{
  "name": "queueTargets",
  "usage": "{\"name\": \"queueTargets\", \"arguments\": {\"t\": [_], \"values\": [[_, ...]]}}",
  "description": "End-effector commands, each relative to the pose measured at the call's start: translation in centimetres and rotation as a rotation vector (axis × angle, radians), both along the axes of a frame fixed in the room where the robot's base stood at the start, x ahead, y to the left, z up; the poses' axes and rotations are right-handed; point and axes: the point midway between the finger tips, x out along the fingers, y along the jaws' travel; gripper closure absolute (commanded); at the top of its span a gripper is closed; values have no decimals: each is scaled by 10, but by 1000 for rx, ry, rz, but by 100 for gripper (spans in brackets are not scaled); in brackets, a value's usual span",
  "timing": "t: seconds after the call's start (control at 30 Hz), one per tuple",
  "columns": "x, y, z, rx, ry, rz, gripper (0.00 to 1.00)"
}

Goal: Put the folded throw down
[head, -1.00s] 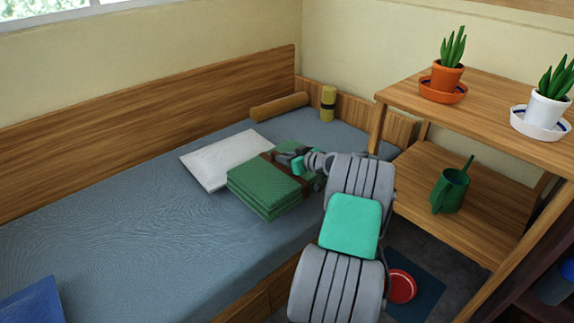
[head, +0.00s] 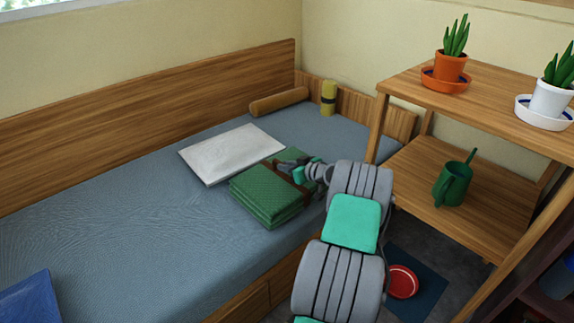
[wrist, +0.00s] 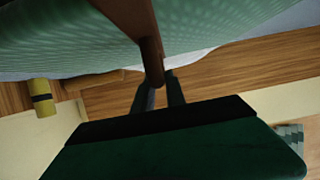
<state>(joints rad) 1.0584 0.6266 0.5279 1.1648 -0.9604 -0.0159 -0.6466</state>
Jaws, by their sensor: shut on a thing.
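The folded throw (head: 262,196) is a thick green stack with a brown strap (head: 291,178) around it. My gripper (head: 296,170) is shut on the strap at the throw's upper right. In the wrist view, the gripper's fingers (wrist: 160,92) close on the brown strap (wrist: 148,35), with the pale green throw (wrist: 215,25) filling the top. The throw lies level at the blue-grey bed's (head: 120,225) near side, at or very close to its surface. I cannot tell whether it bears fully on the bed.
A white cushion (head: 230,153) lies just behind the throw. A brown bolster (head: 279,102) and a yellow roll (head: 328,98) are at the bed's far end. A wooden shelf (head: 465,200) with potted plants (head: 451,66) and a green watering can (head: 453,184) stands right. The bed's left middle is clear.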

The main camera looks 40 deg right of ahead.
Motion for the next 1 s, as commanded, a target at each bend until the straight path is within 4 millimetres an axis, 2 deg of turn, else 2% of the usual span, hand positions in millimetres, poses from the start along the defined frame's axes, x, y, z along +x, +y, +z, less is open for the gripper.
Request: {"name": "queueTargets", "arguments": {"t": [0.2,0.8,0.83,1.0], "values": [[1,-1,3,-3,-4,0,100],[1,-1,-9,-3,-4,0,100],[1,-1,-8,-3,-4,0,82],[0,0,-8,-2,-2,0,68]]}}
